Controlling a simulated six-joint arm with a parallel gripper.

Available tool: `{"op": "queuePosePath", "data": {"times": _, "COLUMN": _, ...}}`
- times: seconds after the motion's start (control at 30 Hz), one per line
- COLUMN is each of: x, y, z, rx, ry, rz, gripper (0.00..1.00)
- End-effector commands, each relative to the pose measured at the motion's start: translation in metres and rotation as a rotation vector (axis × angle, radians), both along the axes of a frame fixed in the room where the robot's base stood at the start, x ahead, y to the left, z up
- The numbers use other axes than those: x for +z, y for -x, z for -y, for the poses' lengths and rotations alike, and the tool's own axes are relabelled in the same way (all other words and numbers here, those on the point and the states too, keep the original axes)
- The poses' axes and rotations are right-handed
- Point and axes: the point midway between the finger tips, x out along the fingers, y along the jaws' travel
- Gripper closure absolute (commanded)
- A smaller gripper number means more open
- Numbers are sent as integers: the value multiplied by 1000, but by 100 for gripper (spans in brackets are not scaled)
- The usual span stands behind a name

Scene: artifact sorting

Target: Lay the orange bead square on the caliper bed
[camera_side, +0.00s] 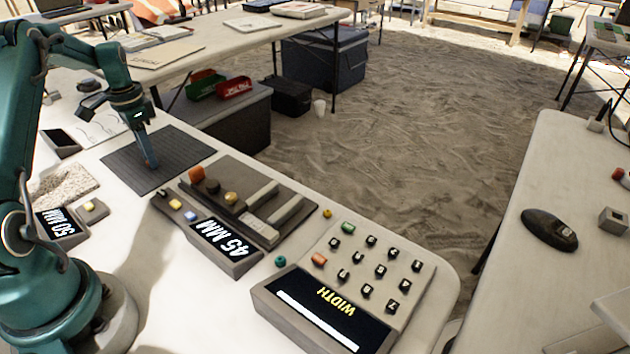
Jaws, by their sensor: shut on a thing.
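My gripper (150,160) points down at the dark ribbed mat (190,150). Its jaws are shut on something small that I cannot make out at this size. An orange bead-like piece (197,174) sits at the far left of the dark caliper unit (300,193), right of my gripper and apart from it. A brown piece (212,186) and a yellow piece (231,198) sit near it. I cannot tell which piece is the task's bead.
A sand tray (65,183) is at the left.

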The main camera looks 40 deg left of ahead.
Motion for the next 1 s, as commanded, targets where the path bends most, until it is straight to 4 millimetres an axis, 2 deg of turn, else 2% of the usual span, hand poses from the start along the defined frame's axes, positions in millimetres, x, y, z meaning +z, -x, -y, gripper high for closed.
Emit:
{"op": "queuePosePath", "data": {"times": 0.17, "x": 1, "y": 0, "z": 0, "rx": 0, "ry": -1, "rz": 1, "gripper": 100}}
{"op": "queuePosePath", "data": {"times": 0.27, "x": 9, "y": -1, "z": -1, "rx": 0, "ry": -4, "rz": 3, "gripper": 100}}
{"op": "queuePosePath", "data": {"times": 0.6, "x": 75, "y": -1, "z": -1, "rx": 1, "ry": -7, "rz": 4, "gripper": 100}}
{"op": "queuePosePath", "data": {"times": 0.7, "x": 87, "y": -1, "z": -1, "rx": 1, "ry": -4, "rz": 2, "gripper": 100}}
{"op": "queuePosePath", "data": {"times": 0.87, "x": 98, "y": 0, "z": -1, "rx": 41, "ry": -3, "rz": 0, "gripper": 100}}
{"op": "queuePosePath", "data": {"times": 1.0, "x": 99, "y": -1, "z": -1, "rx": 197, "ry": -4, "rz": 1, "gripper": 100}}
